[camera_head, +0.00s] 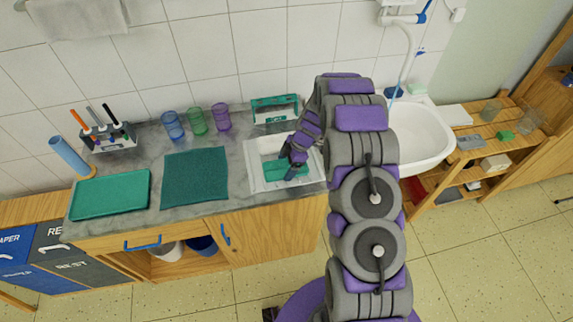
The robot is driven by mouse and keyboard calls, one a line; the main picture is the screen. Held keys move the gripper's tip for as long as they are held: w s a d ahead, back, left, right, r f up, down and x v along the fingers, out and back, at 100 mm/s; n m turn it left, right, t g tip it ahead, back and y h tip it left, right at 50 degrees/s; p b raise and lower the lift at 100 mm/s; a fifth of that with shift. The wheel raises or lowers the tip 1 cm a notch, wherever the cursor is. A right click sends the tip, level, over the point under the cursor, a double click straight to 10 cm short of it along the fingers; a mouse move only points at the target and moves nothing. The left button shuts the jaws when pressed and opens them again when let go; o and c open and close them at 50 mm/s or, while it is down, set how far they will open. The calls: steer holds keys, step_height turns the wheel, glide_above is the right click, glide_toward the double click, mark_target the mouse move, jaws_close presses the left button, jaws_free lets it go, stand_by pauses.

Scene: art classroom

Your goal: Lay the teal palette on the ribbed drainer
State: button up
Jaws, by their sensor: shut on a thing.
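My gripper and arm hide part of both. At the counter's left end lies a rimmed green tray (110,194), and a dark teal mat (195,178) lies between. Ribs are too small to make out, so I cannot tell for sure which is the ribbed drainer.
Blue, green and purple cups (198,122) stand along the wall. A teal rack (275,108) stands behind the white tray. A pen holder (110,137) and blue cylinder (69,156) are at the back left. The white sink (428,140) is right of my arm.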

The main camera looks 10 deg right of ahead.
steer(key=o, duration=0.8)
steer(key=p+v, duration=0.1)
steer(key=v, duration=1)
steer(key=s+a+r+m, duration=0.4)
steer(key=s+r, duration=0.5)
steer(key=r, duration=0.2)
steer(key=s+r+m+h, duration=0.1)
steer(key=s+r+m, duration=0.2)
steer(key=s, duration=0.8)
steer(key=s+r+m+g+h, duration=0.1)
steer(key=s+r+m, duration=0.3)
steer(key=s, duration=0.7)
steer(key=s+r+m+h, duration=0.2)
steer(key=s+r+m, duration=0.2)
steer(key=s+m, duration=0.3)
steer(key=shift+s+a+g+h, duration=0.15)
steer(key=shift+s+g+h, duration=0.2)
steer(key=shift+s, duration=1.75)
